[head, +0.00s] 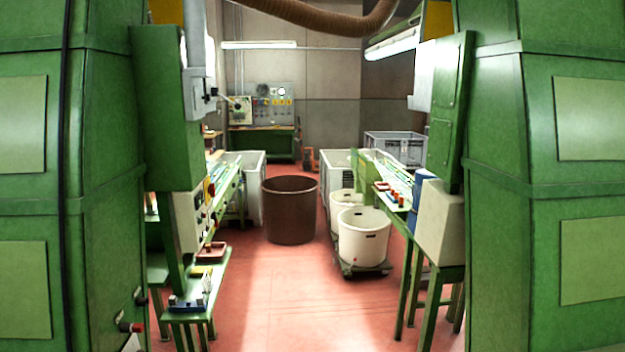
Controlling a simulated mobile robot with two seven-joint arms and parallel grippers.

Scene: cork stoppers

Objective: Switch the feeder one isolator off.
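Neither of my grippers shows in the head view. I cannot make out which thing is the feeder one isolator; no label is readable. A pale control box (190,222) with dark switches hangs on the left green machine, and a small red knob on yellow (211,188) sits at its upper right. A red and black handle-like part (131,327) sticks out low on the left green cabinet. Far back, a grey panel (274,101) with several small coloured fittings stands against the wall. The settings of these parts are too small to tell.
Green machine cabinets stand close on the left (105,150) and right (500,200). A red floor aisle (280,300) runs clear between them. A brown tub (290,212) and white bins (363,238) on a dolly stand further back. A low green bench (213,273) edges the left side.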

